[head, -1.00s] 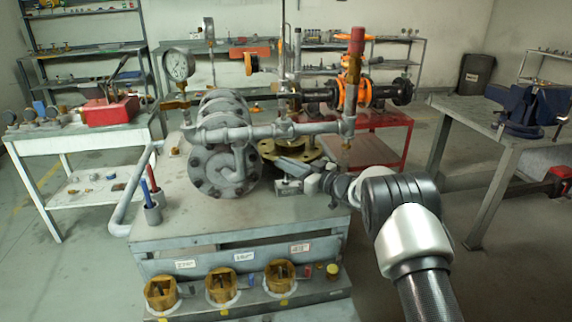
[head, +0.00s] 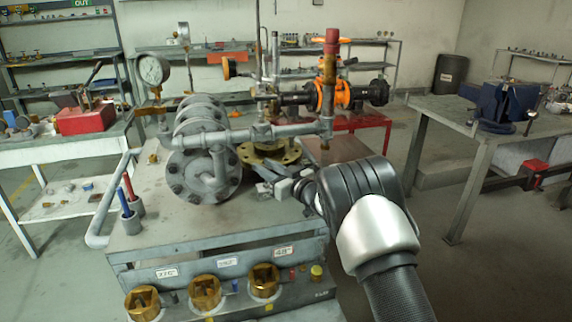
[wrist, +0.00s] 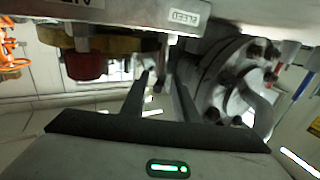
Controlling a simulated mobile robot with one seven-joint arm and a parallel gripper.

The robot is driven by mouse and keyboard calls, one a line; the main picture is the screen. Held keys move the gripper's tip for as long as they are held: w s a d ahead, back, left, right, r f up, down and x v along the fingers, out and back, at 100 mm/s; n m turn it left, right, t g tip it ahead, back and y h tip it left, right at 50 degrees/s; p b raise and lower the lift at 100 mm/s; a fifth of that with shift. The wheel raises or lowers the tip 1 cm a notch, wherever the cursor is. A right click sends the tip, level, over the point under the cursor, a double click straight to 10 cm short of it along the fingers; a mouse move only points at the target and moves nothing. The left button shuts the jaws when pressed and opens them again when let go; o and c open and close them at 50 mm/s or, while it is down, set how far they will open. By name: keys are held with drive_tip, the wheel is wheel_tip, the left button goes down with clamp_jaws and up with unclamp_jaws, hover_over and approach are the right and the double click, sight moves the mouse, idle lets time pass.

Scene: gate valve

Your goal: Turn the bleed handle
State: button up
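My gripper (head: 270,178) reaches leftward over the bench, beside the grey flanged valve body (head: 205,172) and in front of a brass flange (head: 285,153). In the wrist view, my gripper (wrist: 163,82) has its two dark fingers apart, with a gap between them. A white label reading "BLEED" (wrist: 184,17) is on a grey bar above the fingers. A small grey part shows near the left fingertip; I cannot tell whether it is the bleed handle or whether it touches the finger. The bleed handle is not clearly identifiable in the head view.
A grey pipe (head: 285,131) runs above my gripper to an upright pipe with a red top (head: 331,42). A dial gauge (head: 153,70) stands at the left. A cup with red and blue tools (head: 131,222) is at the bench's left edge. A red knob (wrist: 88,66) shows in the wrist view.

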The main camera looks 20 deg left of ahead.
drive_tip(key=m+t+h, duration=0.3)
drive_tip(key=shift+s+a+t, duration=0.2)
drive_tip(key=shift+a+t, duration=0.05)
drive_tip(key=shift+t, duration=0.15)
drive_tip(key=shift+w+d+m+t+h+p, duration=0.1)
drive_tip(key=shift+m+t+h+p, duration=0.5)
drive_tip(key=shift+m+t+h, duration=0.45)
